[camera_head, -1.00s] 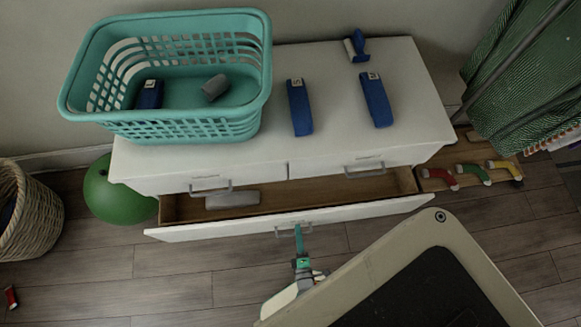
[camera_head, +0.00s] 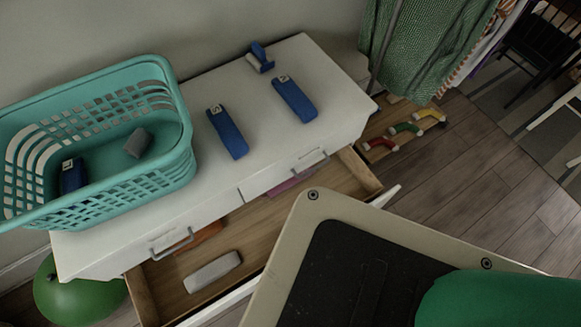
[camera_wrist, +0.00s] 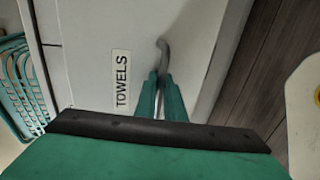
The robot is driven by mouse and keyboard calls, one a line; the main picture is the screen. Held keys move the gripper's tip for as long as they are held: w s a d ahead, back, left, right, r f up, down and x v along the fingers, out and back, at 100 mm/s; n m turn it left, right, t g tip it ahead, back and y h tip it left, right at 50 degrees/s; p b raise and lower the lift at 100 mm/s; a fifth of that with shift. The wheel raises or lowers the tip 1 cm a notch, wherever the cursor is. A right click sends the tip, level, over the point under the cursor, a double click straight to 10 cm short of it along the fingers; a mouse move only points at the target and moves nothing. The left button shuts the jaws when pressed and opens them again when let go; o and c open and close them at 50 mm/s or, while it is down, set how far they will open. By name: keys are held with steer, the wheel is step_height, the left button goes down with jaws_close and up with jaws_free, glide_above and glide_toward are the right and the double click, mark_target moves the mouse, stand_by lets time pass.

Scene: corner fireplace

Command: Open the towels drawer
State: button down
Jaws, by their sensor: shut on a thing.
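The towels drawer is the long lower drawer of the white dresser (camera_head: 210,185). It is pulled out, and its wooden inside (camera_head: 250,235) shows in the head view. A pale grey block (camera_head: 212,271) lies in it, with an orange thing (camera_head: 200,239) and a pink thing (camera_head: 290,183) further back. The wrist view shows the white drawer front (camera_wrist: 90,30), its TOWELS label (camera_wrist: 122,78) and the grey bar handle (camera_wrist: 163,48). My gripper (camera_wrist: 161,88) is shut on this handle with its green fingers. In the head view my own body hides the gripper and handle.
A teal basket (camera_head: 150,172) and several blue items (camera_head: 228,132) are on the dresser top. A green ball (camera_head: 78,297) is at lower left. Coloured pipe-like pieces (camera_head: 405,129) lie beyond the drawer's right end. Wooden floor (camera_head: 490,190) at right is clear.

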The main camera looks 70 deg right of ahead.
steer(key=c, duration=2.2)
jaws_free()
steer(key=shift+o, duration=0.2)
steer(key=v, duration=1)
steer(key=shift+s+a, duration=0.2)
steer(key=shift+s+r, duration=0.1)
steer(key=shift+s, duration=0.05)
steer(key=w+a+r+m+y, duration=0.2)
steer(key=w+r, duration=0.3)
steer(key=r, duration=0.8)
steer(key=w+a+r+m+t+y, duration=0.1)
steer(key=w+r+m+y, duration=0.3)
steer(key=r, duration=1)
steer(key=w+a+r+m+t+y, duration=0.1)
steer(key=w+r+m, duration=0.4)
steer(key=r, duration=0.8)
steer(key=w+a+y, duration=0.1)
steer(key=w+a, duration=0.1)
steer(key=shift+w+r+y, duration=0.15)
steer(key=shift+w+y, duration=0.25)
